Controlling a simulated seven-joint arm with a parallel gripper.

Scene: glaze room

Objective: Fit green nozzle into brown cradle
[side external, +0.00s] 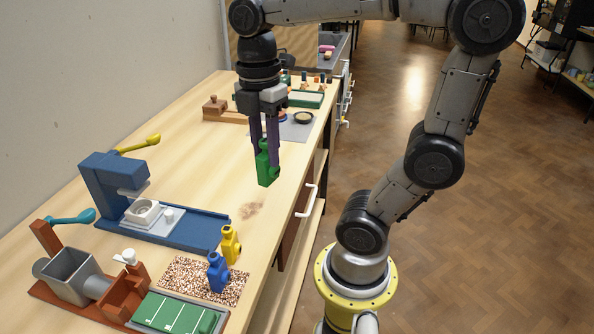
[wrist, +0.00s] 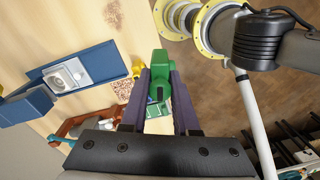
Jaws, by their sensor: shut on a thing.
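The green nozzle (side external: 267,166) is held between the purple fingers of my gripper (side external: 265,145), its blocky end pointing down, in the air above the bench's front edge. In the wrist view the nozzle (wrist: 159,68) shows between my fingertips (wrist: 160,78). A rust-brown open-topped cradle (side external: 122,298) stands at the lower left, beside the grey hopper and behind the green board. My gripper is well to the right of it and higher. Brown parts of that machine (wrist: 72,124) show in the wrist view, partly hidden by my gripper.
Yellow (side external: 230,245) and blue (side external: 217,273) nozzles stand on a speckled mat (side external: 185,268). A blue press (side external: 120,185) with a long base stands behind them. The green board (side external: 165,312) lies at the front. The bench between the press and my gripper is mostly clear.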

